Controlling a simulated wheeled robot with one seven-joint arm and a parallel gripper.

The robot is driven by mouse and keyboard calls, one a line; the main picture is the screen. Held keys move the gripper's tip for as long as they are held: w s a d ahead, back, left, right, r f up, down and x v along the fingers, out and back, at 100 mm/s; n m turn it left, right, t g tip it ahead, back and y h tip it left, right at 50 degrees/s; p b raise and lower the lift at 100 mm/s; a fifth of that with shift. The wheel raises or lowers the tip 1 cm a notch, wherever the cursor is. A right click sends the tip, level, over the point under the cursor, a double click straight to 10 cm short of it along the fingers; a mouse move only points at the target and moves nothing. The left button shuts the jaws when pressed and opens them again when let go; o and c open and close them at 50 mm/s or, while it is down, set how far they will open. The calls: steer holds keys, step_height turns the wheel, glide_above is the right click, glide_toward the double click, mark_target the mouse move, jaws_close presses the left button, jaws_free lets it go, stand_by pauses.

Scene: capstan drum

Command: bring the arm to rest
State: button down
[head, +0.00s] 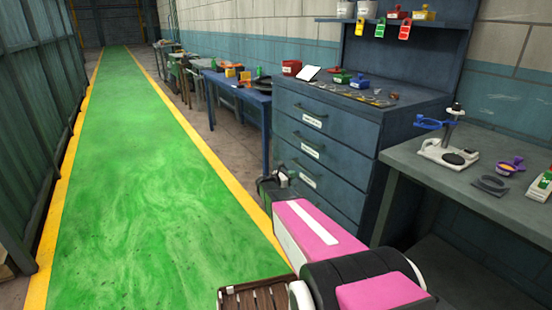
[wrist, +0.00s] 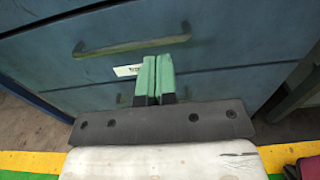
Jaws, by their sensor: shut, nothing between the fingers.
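My arm, with pink, white and black links, reaches forward from the lower right of the head view toward the blue drawer cabinet (head: 318,145). My gripper (head: 281,177) is at its far end, small and partly hidden, low in front of the drawers. In the wrist view my gripper (wrist: 157,62) shows two green-padded fingers side by side, closed together and empty. Behind them are the cabinet's drawer fronts (wrist: 220,57), with a handle (wrist: 130,44) and a white label (wrist: 127,71). I cannot tell the exact gap between the fingertips and the drawers.
A grey bench (head: 500,205) stands at the right, with a white stand (head: 447,152) on it. A blue table (head: 240,90) is beyond the cabinet. A slatted wooden item (head: 255,297) is at the bottom. The green walkway (head: 130,170) at the left is clear.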

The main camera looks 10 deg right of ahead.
steer(key=s+a+f+m+g+y, duration=0.1)
steer(key=s+a+m+g+y, duration=0.1)
steer(key=s+m+y, duration=0.5)
steer(key=s+a+f+m+g+y, duration=0.1)
steer(key=s+a+m+g, duration=0.2)
steer(key=s, duration=0.8)
steer(key=s+a+r+m+y, duration=0.2)
steer(key=s+a+m+y, duration=0.7)
steer(key=s, duration=0.5)
steer(key=a+m, duration=0.2)
steer(key=a, duration=0.1)
steer(key=shift+a+m+g, duration=0.2)
steer(key=shift+m+g, duration=0.1)
steer(key=shift+r, duration=0.1)
